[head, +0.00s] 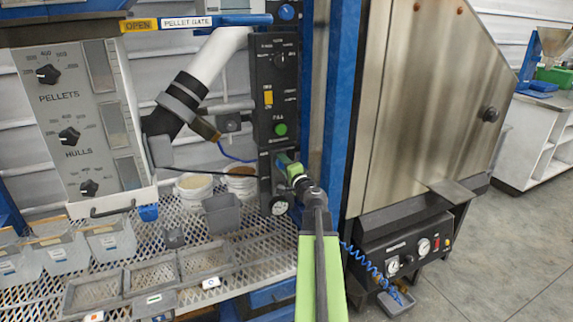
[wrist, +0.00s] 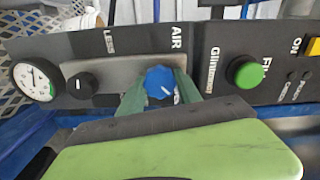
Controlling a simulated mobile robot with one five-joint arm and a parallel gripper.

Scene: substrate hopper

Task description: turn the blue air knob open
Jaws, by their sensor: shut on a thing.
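The blue air knob (wrist: 160,82) is on a dark panel under the label AIR in the wrist view, with a white pointer line on its face. My gripper (wrist: 161,92) has one green finger on each side of the knob and is shut on it. In the head view, my gripper (head: 286,163) reaches the lower part of the black control panel (head: 263,62). The knob is hidden behind my gripper there.
A small black knob (wrist: 82,85) and a gauge (wrist: 36,81) are left of the blue knob in the wrist view. A green button (wrist: 246,72) is to its right. The mesh shelf (head: 255,251) holds tubs and trays. A metal hopper (head: 430,95) stands right.

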